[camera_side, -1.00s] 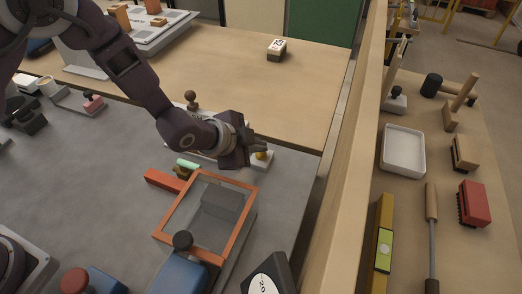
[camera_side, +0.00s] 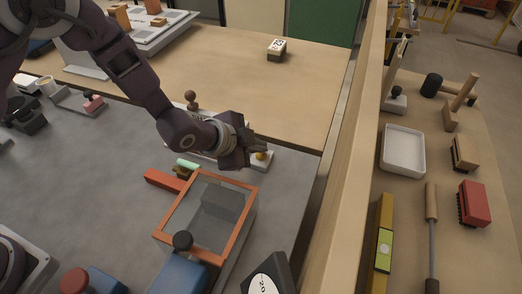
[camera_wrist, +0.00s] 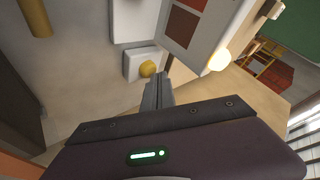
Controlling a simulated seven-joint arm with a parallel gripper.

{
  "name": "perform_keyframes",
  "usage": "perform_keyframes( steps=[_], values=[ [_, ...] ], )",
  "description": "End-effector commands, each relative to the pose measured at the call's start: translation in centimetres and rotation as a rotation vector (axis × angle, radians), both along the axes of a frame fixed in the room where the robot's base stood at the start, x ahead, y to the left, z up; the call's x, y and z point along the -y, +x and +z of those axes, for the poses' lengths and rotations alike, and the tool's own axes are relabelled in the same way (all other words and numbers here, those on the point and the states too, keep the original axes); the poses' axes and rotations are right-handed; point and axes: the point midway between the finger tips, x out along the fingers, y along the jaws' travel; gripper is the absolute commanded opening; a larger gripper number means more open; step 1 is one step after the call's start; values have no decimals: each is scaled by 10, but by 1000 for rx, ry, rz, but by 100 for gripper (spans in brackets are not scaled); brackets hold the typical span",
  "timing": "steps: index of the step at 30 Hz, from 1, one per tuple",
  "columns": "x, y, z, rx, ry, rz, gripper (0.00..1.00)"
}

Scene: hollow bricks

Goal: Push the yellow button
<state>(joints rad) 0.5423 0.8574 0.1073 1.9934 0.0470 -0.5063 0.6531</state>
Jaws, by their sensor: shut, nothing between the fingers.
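The yellow button (camera_side: 261,155) is a small round knob on a white base (camera_side: 262,165) near the right end of the grey work surface. In the wrist view the yellow button (camera_wrist: 147,69) sits on its white base (camera_wrist: 131,70), just left of and beyond my fingertips. My gripper (camera_side: 262,147) is shut and empty, with its fingertips close above and behind the button in the side view. In the wrist view my gripper (camera_wrist: 158,80) shows its fingers together. I cannot tell whether the fingers touch the button.
An orange-framed glass-topped box (camera_side: 207,215) stands in front of my gripper, with a red block (camera_side: 163,180) and a green cylinder (camera_side: 188,164) beside it. A wooden rail (camera_side: 345,150) runs along the right. The table behind is mostly clear around a numbered block (camera_side: 277,50).

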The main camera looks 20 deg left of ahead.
Motion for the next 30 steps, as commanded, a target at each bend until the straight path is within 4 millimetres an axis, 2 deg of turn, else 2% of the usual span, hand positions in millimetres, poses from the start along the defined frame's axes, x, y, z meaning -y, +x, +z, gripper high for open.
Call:
perform_keyframes(
  steps=[5,14,26,30],
  values=[
    [-1,0,-8,-2,1,1,0],
    [-1,0,-8,-2,2,1,0],
    [-1,-1,1,-2,1,1,0],
    [-1,0,17,1,-1,0,0]
  ],
)
